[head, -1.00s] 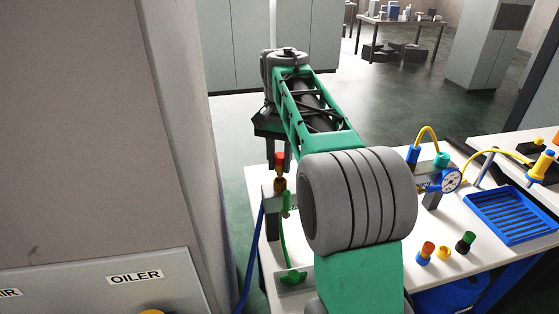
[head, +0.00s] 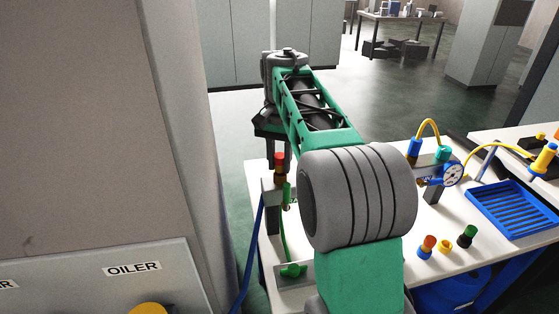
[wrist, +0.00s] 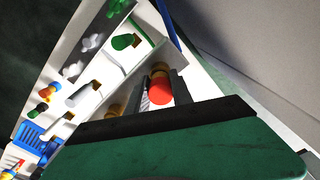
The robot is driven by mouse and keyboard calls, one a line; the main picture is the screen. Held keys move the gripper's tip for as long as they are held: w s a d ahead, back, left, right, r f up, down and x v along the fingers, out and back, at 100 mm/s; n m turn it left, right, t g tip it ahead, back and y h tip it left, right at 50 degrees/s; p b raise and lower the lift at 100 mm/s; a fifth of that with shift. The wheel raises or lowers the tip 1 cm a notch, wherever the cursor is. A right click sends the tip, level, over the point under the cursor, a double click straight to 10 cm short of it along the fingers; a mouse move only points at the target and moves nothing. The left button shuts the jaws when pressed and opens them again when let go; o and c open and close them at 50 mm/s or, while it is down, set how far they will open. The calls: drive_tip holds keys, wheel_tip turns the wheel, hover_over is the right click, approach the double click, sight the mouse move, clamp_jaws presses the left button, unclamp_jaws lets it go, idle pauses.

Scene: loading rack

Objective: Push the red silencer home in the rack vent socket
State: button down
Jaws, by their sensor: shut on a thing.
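My gripper (head: 278,160) points down over the block and is shut on the silencer. In the wrist view my gripper (wrist: 160,84) has a dark finger on each side of the red silencer (wrist: 160,93), with brass showing beyond the red part. The vent socket itself is hidden under the silencer, so I cannot tell how deep the silencer sits.
A green fitting (head: 287,194) with a green hose is close beside the silencer. Coloured plugs (head: 465,237), a blue tray (head: 513,207) and a gauge (head: 453,174) stand to the right. A grey cabinet (head: 100,120) is close at left.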

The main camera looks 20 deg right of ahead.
sight(280, 156)
drive_tip(key=shift+f, duration=0.25)
drive_tip(key=c, duration=1.1)
unclamp_jaws()
drive_tip(key=shift+o, duration=0.2)
wheel_tip(280, 156, up, 8)
drive_tip(key=shift+f, duration=0.1)
